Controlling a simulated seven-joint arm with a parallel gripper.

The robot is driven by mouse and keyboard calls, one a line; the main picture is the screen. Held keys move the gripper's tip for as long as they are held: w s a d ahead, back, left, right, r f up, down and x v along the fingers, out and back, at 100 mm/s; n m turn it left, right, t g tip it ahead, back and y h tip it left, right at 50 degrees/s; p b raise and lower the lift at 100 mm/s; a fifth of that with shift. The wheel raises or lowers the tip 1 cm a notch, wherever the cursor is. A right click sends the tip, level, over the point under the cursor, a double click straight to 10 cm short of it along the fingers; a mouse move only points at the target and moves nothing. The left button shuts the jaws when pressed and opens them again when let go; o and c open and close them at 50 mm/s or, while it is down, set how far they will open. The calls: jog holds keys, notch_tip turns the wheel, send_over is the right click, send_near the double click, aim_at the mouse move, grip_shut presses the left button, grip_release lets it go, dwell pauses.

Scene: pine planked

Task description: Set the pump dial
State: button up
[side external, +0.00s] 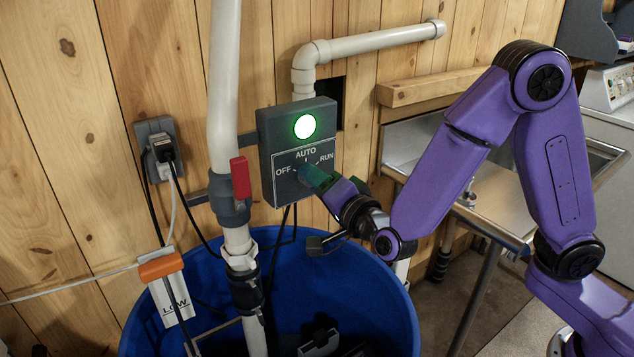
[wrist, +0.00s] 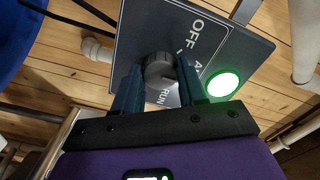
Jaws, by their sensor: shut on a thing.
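The pump control box (side external: 268,130) is grey, fixed above the blue barrel, with a lit green lamp (side external: 305,126) and a plate lettered OFF, AUTO and RUN. My gripper (side external: 313,176) reaches the plate from the right. In the wrist view the round grey dial (wrist: 158,70) sits between the two dark teal fingers of my gripper (wrist: 158,82), which are shut on its sides. The lamp shows bright green there too (wrist: 222,84). The fingers hide much of the dial in the side view, and I cannot tell which word its pointer faces.
A white pipe with a red-handled valve (side external: 240,177) stands just left of the box. A blue barrel (side external: 390,320) is below, with cables and an orange-topped LOW tag (side external: 172,285). An outlet with a plug (side external: 160,148) is at left. A metal sink (side external: 500,190) is at right.

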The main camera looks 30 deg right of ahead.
jog(key=o, duration=1.1)
jog(key=shift+c, duration=0.2)
jog(key=s, duration=1.7)
jog(key=shift+s, duration=0.25)
